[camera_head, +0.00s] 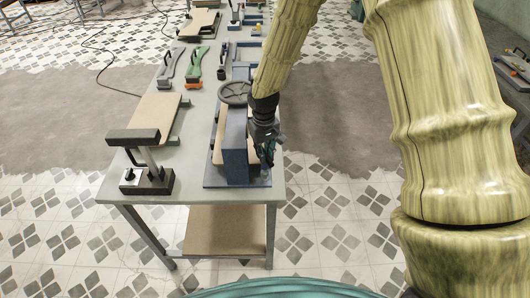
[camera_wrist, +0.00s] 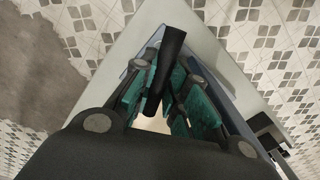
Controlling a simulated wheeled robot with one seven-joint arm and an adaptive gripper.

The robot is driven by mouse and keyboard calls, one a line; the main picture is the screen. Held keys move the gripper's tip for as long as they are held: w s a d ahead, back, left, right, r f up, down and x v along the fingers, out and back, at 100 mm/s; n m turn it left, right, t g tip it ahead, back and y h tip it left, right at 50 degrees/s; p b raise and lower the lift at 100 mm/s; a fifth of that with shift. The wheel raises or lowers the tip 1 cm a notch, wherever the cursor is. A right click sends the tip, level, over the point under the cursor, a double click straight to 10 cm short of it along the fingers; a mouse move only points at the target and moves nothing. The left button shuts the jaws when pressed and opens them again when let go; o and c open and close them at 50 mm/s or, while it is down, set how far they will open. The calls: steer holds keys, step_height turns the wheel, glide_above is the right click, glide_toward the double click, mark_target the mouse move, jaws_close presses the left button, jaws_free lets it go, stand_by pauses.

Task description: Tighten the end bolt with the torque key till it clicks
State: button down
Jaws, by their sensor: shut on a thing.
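My gripper (camera_head: 266,146) is at the right side of the blue press-like fixture (camera_head: 235,145) near the front end of the bench. In the wrist view my gripper (camera_wrist: 163,92) has its teal pads closed around a dark bar, which looks like the torque key (camera_wrist: 170,50). The bar stands between the fingers, slightly tilted, with one end sticking out past them. A pale curved board (camera_head: 218,148) shows at the left side of the fixture. The end bolt cannot be made out; the fixture and gripper hide that area.
The grey bench (camera_head: 190,185) runs away from me. A black clamp stand (camera_head: 145,165) and a flat board (camera_head: 155,119) sit on the left. Green and grey tools (camera_head: 196,65) lie farther back. Tiled floor is free at right.

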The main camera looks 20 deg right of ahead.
steer(key=shift+r+p, duration=0.5)
steer(key=shift+p, duration=0.1)
stand_by(1.0)
stand_by(0.3)
steer(key=shift+r+p, duration=1.75)
steer(key=shift+r, duration=0.8)
steer(key=shift+d, duration=0.1)
